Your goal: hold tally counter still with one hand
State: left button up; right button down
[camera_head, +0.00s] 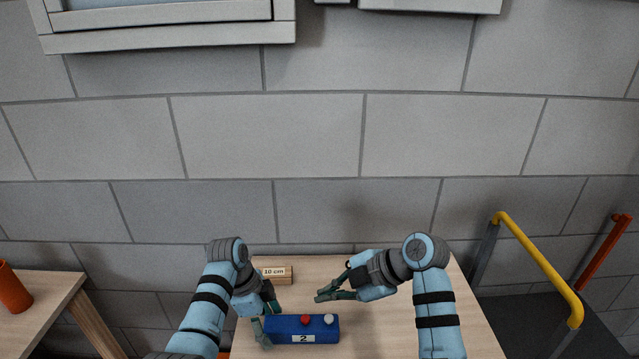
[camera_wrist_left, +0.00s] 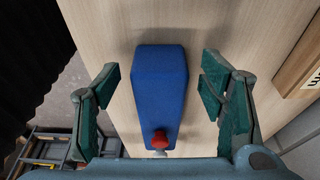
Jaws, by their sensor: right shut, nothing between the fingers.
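The tally counter (camera_head: 275,331) is a blue box with a red button (camera_head: 305,319), a white knob (camera_head: 328,319) and a label reading 2. It lies on the wooden table (camera_head: 318,266). My left gripper (camera_head: 266,316) is open at the counter's left end. In the left wrist view the blue counter (camera_wrist_left: 160,80) lies between the spread fingers (camera_wrist_left: 163,98), with a gap on each side. The red button (camera_wrist_left: 160,139) shows at the bottom there. My right gripper (camera_head: 328,296) is shut and empty, behind and above the counter's right part.
A wooden block (camera_head: 277,274) marked 10 cm lies behind the counter near the table's back. A side table (camera_head: 45,292) with an orange cup (camera_head: 12,290) stands at the left. A yellow rail (camera_head: 540,266) and a red rail (camera_head: 604,257) stand at the right.

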pick_arm(q)
jog(key=v, duration=0.7)
jog(key=shift+r, duration=0.3)
jog(key=shift+a, duration=0.1)
